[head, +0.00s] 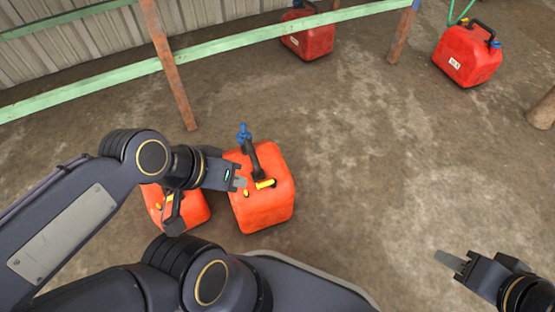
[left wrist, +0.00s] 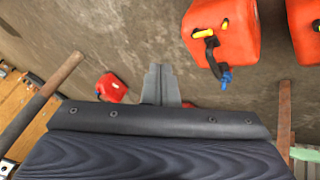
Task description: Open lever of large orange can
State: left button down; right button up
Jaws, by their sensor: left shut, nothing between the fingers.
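The large orange can (head: 268,210) stands on the floor, with a black handle (head: 254,157), a blue spout part (head: 244,134) and a yellow lever (head: 265,184) on top. In the left wrist view the can (left wrist: 238,38) is right of the fingers, and its yellow lever (left wrist: 203,33) shows. My left gripper (head: 239,183) is shut and empty, appearing over the can's left edge in the head view; its fingers (left wrist: 160,85) touch nothing visible in the wrist view. My right gripper (head: 450,262) is far right of the can; its finger gap is not visible.
A second orange can (head: 190,211) stands close left, partly hidden by my left arm. Red cans (head: 308,38) (head: 467,58) stand further back near a green rail (head: 230,48) and brown posts (head: 170,65). Bare floor (head: 370,180) lies right of the large can.

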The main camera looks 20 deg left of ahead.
dwell(0.3)
pick_arm(q)
jog(key=w+a+f+n+g+p, duration=0.1)
jog(key=w+n+g+p, duration=0.1)
jog(key=w, duration=0.4)
jog(key=w+a+f+n+g+p, duration=0.1)
jog(key=w+a+n+g+p, duration=0.1)
jog(key=w, duration=0.4)
jog(key=w+a+f+n+g+y+p, duration=0.1)
jog(key=w+f, duration=0.2)
jog(key=f, duration=0.4)
jog(key=w+a+f+n+g+y+p, duration=0.1)
jog(key=w+a+f+n+g, duration=0.1)
jog(key=f, duration=0.5)
jog(key=shift+w+f+p, duration=0.3)
jog(key=shift+w+p, duration=0.05)
jog(key=shift+w, duration=0.5)
